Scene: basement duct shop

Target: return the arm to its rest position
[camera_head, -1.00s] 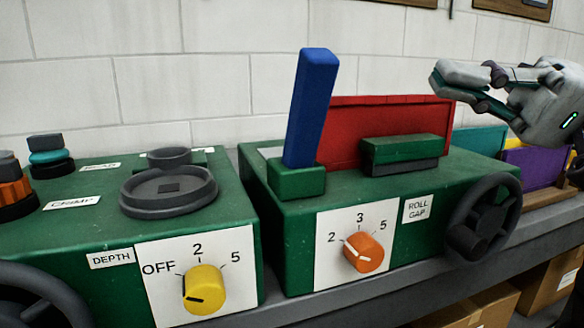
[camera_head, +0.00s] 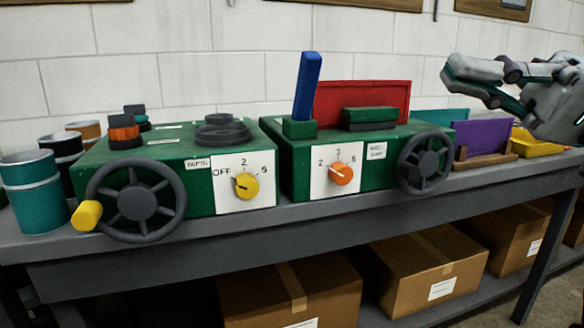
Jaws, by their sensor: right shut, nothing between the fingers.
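My right gripper (camera_head: 472,80) is at the upper right of the head view, with its arm coming in from the right edge. Its fingers are together with nothing between them. It hangs in the air above the right end of the bench, apart from the machines. My left gripper is not in view. Two green machines stand on the bench: the left machine (camera_head: 185,165) has a yellow knob (camera_head: 245,186), and the right machine (camera_head: 295,172) has an orange knob (camera_head: 341,173) and an upright blue lever (camera_head: 308,85).
The grey bench (camera_head: 330,225) runs across the view. Handwheels (camera_head: 137,203) jut from the machine fronts. Several cans (camera_head: 32,200) stand at the left. Cardboard boxes (camera_head: 290,295) fill the lower shelf.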

